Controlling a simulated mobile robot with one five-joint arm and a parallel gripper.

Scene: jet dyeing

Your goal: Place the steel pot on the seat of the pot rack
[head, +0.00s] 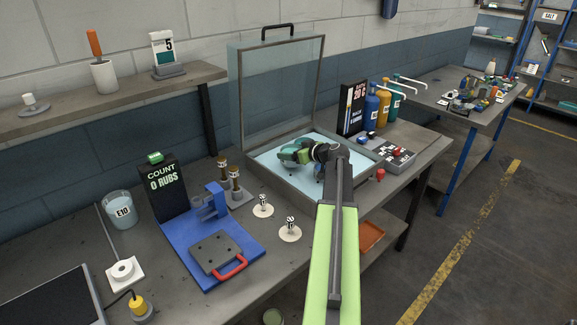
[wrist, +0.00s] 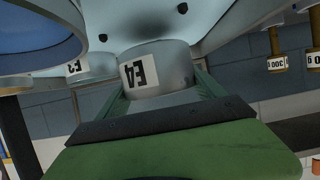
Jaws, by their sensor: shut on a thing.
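The steel pot (wrist: 175,57), a grey cylinder with an upside-down E4 label, fills the middle of the wrist view. It sits between the two green jaws of my gripper, which are shut on it. In the head view my gripper (head: 297,153) is over the pale blue interior of the glass-lidded bath (head: 262,178). The pot is not clear there, hidden by the gripper and arm. A second grey pot (wrist: 98,66), labelled E3, stands beside the held one in the wrist view. I cannot make out the pot rack or its seat with certainty.
The bath's clear lid (head: 280,85) stands open behind my gripper. Brass weights (head: 234,186), a blue rubbing stand (head: 235,240) and a beaker (head: 121,212) are to the left. Coloured bottles (head: 371,108) and a grey tray (head: 398,158) are to the right.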

